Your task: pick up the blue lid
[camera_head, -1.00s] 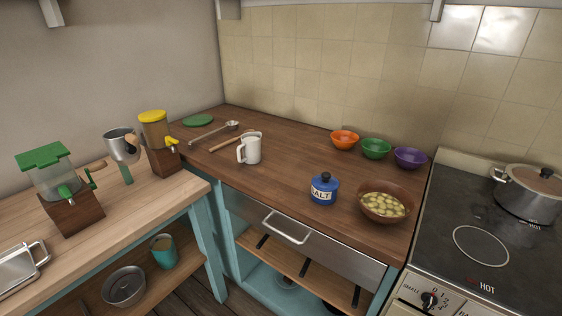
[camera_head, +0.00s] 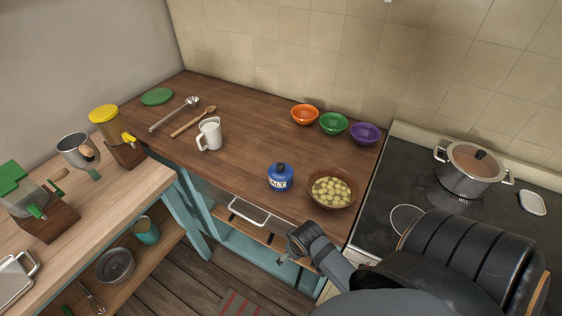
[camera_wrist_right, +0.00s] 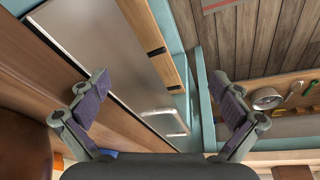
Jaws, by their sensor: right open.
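The blue lid (camera_head: 281,169) with its small knob sits on a blue jar (camera_head: 279,184) labelled SALT, upright near the front of the dark wooden counter. My right gripper (camera_head: 289,246) is in front of the counter's front edge, below the jar in the picture and apart from it. In the right wrist view its two fingers (camera_wrist_right: 160,84) are spread wide with nothing between them. A small patch of blue shows at the bottom edge there, mostly hidden; I cannot tell whether it is lid or jar. My left gripper is not in view.
A brown bowl of yellowish pieces (camera_head: 332,190) stands close right of the jar. A white mug (camera_head: 209,134) is to the left. Orange (camera_head: 304,114), green (camera_head: 334,123) and purple (camera_head: 365,133) bowls line the back. A drawer handle (camera_head: 248,212) juts out below. The counter's middle is clear.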

